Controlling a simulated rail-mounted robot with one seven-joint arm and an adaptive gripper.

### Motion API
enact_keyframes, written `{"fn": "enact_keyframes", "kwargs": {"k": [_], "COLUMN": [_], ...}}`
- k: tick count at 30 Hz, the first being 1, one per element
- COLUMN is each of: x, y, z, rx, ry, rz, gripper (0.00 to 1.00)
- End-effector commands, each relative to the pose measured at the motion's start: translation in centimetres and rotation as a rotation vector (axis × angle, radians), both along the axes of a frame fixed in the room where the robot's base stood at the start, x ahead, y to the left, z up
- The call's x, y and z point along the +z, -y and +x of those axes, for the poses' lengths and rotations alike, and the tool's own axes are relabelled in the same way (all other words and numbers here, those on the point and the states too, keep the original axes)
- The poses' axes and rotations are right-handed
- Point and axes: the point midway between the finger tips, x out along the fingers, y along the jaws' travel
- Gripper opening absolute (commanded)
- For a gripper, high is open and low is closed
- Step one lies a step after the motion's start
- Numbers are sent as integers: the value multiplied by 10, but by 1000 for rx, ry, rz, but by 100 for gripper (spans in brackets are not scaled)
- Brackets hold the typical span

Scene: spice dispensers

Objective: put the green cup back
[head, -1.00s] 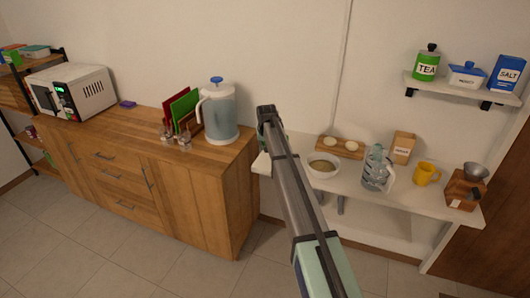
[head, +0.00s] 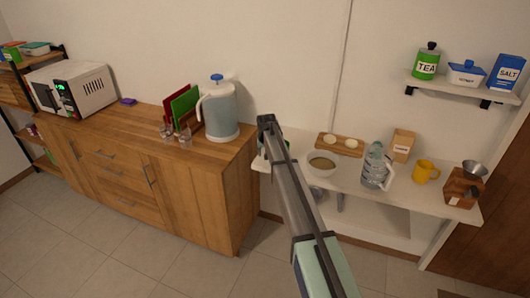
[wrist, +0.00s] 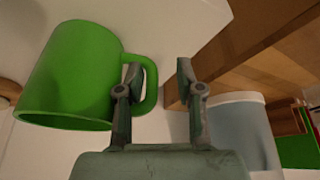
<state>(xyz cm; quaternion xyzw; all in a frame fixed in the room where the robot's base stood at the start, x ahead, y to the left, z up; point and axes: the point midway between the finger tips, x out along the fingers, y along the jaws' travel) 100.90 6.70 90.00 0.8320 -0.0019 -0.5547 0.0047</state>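The green cup (wrist: 75,75) is large at the left of the wrist view, by the white shelf top. Its handle points towards my gripper (wrist: 157,78). The fingers are apart, with the outer part of the handle showing between them. The left finger overlaps the handle's loop; I cannot tell whether it touches. In the head view my arm hides nearly all of the cup and the fingers, at the left end of the white shelf (head: 345,185).
The wooden cabinet (head: 205,205) edge is close to my gripper, with the water jug (head: 221,112) on top. A bowl (head: 322,163), glass pitcher (head: 375,168), yellow mug (head: 424,171) and grinder (head: 463,186) stand on the white shelf. A wall shelf (head: 462,88) holds canisters.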

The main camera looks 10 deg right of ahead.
Motion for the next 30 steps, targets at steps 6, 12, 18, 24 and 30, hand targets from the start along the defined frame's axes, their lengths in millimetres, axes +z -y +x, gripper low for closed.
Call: {"fn": "enact_keyframes", "kwargs": {"k": [6,12,18,24,30], "x": [1,11,40,76,102], "y": [0,0,0,0,-1], "z": [0,-3,-17,-32,-42], "rx": [0,0,0,0,0], "ry": [0,2,3,3,1], "rz": [0,0,0,0,0], "gripper": [37,37,37,37,37]}}
